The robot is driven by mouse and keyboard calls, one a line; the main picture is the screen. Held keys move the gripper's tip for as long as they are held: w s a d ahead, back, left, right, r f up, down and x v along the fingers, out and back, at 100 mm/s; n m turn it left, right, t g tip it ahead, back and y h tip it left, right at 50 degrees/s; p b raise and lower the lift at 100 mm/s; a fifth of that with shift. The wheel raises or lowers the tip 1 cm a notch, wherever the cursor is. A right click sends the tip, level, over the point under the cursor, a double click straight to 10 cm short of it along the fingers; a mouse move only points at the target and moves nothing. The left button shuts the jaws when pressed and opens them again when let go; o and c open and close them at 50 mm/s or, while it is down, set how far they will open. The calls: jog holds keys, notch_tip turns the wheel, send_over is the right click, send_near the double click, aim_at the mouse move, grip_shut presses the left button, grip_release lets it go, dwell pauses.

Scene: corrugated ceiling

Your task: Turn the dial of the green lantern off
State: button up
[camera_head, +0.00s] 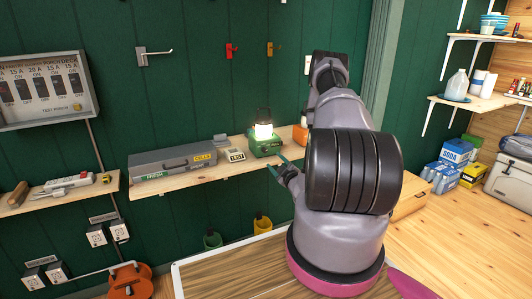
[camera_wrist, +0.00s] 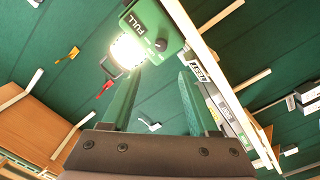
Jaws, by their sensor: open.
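The green lantern (camera_head: 263,147) stands on the wall shelf with its lamp glowing bright white. In the wrist view the lantern (camera_wrist: 150,22) is at the top, with a "FULL" label and a dark round dial (camera_wrist: 161,45) on its green face. My gripper (camera_head: 277,163) is just in front of and slightly below the lantern in the head view. In the wrist view my gripper (camera_wrist: 159,72) shows two green fingers spread apart with nothing between them. The dial lies beyond the fingertips, roughly in line with the gap, and appears untouched. The head view does not show the dial clearly.
The wooden shelf (camera_head: 150,184) also holds a grey case (camera_head: 172,162) and a "TEST" box (camera_head: 235,156) left of the lantern. An orange object (camera_head: 300,133) stands at its right, partly behind my arm. The space below the shelf front is open.

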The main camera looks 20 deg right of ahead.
aim_at(265, 151)
jog(key=w, duration=0.7)
jog(key=w+d, duration=0.1)
jog(key=w, duration=0.2)
jog(key=shift+w+f, duration=0.3)
jog(key=shift+f, duration=0.05)
jog(key=shift+a, duration=0.1)
grip_shut()
